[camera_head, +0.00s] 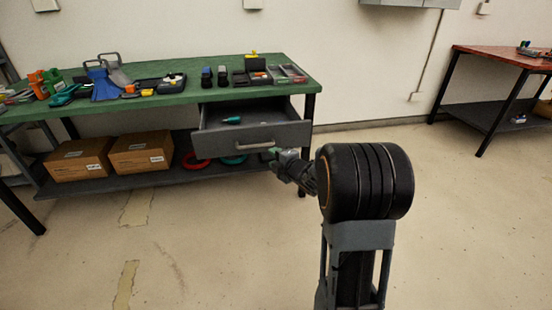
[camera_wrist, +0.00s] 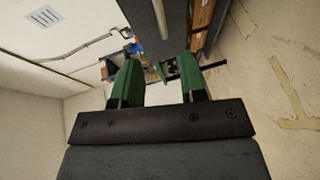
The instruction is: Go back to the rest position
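My gripper (camera_head: 284,163) is at the end of my arm, in front of the workbench and just below and right of the drawer handle (camera_head: 256,145). In the wrist view its two green fingers (camera_wrist: 160,68) stand apart with nothing held between them. The grey drawer (camera_head: 290,135) is pulled open under the green workbench top, and a teal-handled tool (camera_head: 232,120) lies inside it. Whether a fingertip touches the drawer or handle, I cannot tell; a gap seems to show in the head view.
The green workbench (camera_head: 310,88) carries several tools and small devices. Two cardboard boxes (camera_head: 141,152) and a red ring (camera_head: 195,161) are on its lower shelf. A red-topped table (camera_head: 490,55) stands at the right. The floor between them is clear.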

